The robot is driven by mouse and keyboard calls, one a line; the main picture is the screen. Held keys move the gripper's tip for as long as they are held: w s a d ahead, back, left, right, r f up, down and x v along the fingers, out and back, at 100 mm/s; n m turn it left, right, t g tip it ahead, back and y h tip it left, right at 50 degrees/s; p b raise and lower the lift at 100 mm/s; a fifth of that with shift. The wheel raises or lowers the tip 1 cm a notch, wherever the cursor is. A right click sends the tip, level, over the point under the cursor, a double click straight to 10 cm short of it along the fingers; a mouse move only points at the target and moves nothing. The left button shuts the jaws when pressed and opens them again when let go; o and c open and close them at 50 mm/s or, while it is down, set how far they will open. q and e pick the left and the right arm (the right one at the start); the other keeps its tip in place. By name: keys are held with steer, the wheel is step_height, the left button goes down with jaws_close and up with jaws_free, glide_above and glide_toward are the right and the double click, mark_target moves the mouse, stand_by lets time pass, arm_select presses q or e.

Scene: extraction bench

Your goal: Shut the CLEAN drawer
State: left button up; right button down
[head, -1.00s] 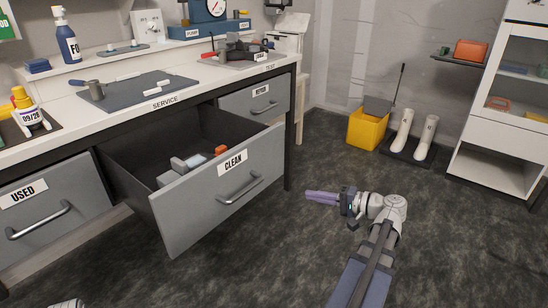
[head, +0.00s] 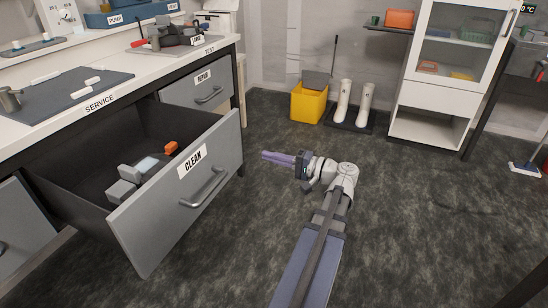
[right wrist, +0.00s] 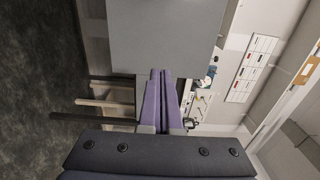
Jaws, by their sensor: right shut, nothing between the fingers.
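The CLEAN drawer (head: 175,200) is pulled far out from under the bench in the head view. Its grey front carries a CLEAN label (head: 193,160) and a bar handle (head: 205,188). Several grey blocks and an orange piece (head: 171,148) lie inside. My right gripper (head: 264,155) is shut and empty, its purple fingers pointing left at the drawer front from the right, with a gap between. In the right wrist view the shut fingers (right wrist: 161,72) show below a grey panel, apparently the drawer front. My left gripper is out of view.
The REPAIR drawer (head: 204,89) is shut behind the CLEAN one. A yellow bucket (head: 309,104), white boots (head: 364,102) and a white cabinet (head: 432,95) stand at the back wall. The dark floor between is clear.

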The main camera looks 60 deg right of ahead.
steer(key=w, duration=0.9)
steer(key=shift+w+a, duration=0.35)
glide_toward(161, 128)
steer(key=w+a, duration=0.1)
steer(key=w, duration=0.1)
steer(key=w+a+r, duration=0.1)
steer(key=w, duration=0.1)
steer(key=w+a+r, duration=0.1)
steer(key=w, duration=0.1)
steer(key=shift+w, duration=0.35)
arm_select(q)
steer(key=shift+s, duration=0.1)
arm_select(e)
steer(key=shift+w+r, duration=0.1)
steer(key=shift+w, duration=0.05)
